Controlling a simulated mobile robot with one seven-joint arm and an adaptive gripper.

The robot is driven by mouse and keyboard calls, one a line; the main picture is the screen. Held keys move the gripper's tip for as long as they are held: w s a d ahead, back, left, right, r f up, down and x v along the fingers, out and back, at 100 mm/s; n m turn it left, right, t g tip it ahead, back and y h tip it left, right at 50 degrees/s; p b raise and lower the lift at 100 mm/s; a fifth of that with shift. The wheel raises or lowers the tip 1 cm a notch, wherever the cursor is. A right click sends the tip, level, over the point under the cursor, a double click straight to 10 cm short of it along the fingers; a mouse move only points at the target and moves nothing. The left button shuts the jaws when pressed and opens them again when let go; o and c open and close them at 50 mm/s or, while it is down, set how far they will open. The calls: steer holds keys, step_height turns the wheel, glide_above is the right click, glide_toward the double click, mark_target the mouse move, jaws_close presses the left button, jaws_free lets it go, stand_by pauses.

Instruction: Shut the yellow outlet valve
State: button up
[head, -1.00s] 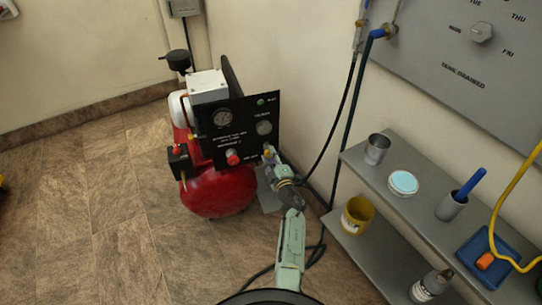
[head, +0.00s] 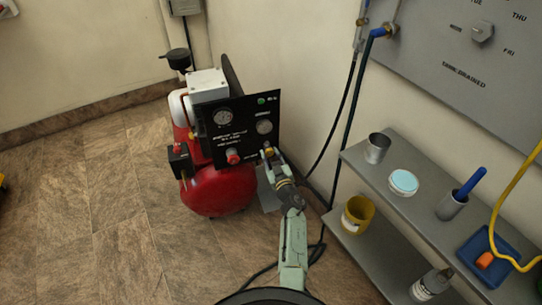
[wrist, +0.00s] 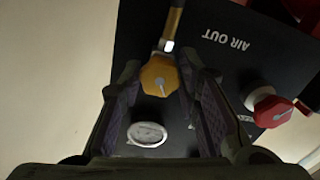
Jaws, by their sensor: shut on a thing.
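The yellow outlet valve (wrist: 160,76) is an octagonal knob on the black panel, beside the "AIR OUT" lettering. It sits between the two fingers of my gripper (wrist: 166,84), which is shut on it. A pale line on the knob's face shows in the wrist view. In the head view my gripper (head: 271,157) reaches the lower right of the compressor's panel, and the knob is small and mostly hidden there.
The red compressor (head: 217,190) carries the panel (head: 238,117). A grey shelf (head: 412,215) with cups stands at the right. Hoses hang behind my arm.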

steer(key=m, duration=0.5)
steer(key=shift+m, duration=0.4)
stand_by(0.3)
steer(key=o, duration=1.1)
steer(key=shift+o, duration=0.2)
steer(key=v, duration=1.2)
steer(key=shift+a+r, duration=0.1)
